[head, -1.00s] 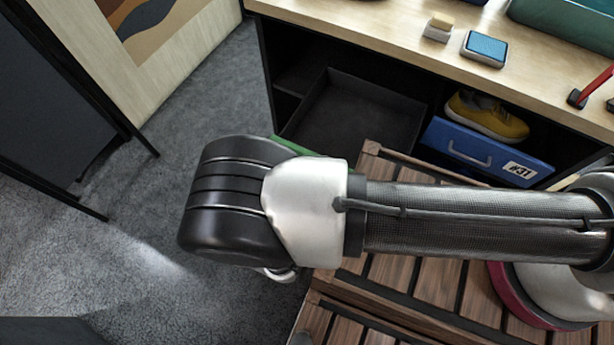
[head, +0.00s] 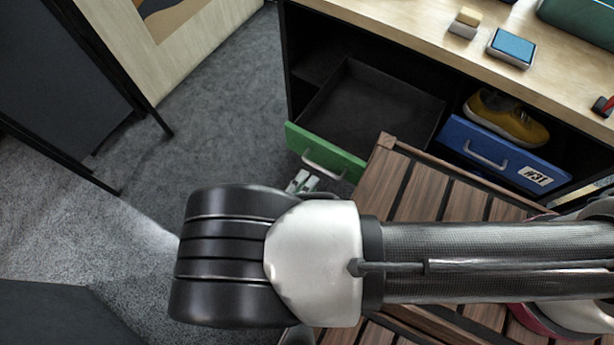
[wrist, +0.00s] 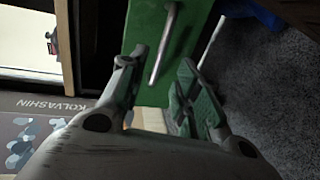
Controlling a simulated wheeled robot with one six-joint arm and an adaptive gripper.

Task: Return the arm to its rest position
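My arm stretches across the lower part of the head view, with its dark joint at the left end. My gripper (head: 301,182) shows only in part behind that joint, just in front of the green drawer (head: 326,155). In the wrist view my gripper (wrist: 160,85) has its two fingers spread apart, with nothing held between them. The green drawer front (wrist: 172,50) and its metal handle (wrist: 164,45) lie beyond the fingers. I cannot tell whether a finger touches the drawer. The drawer is pulled out, and its visible inside is empty.
A blue drawer (head: 490,157) holding a yellow sneaker (head: 505,118) is to the right. A slatted wooden platform (head: 410,190) lies under my arm. The workbench top (head: 400,12) carries a blue pad (head: 512,46) and a small block (head: 466,22). Open carpet (head: 220,120) lies to the left.

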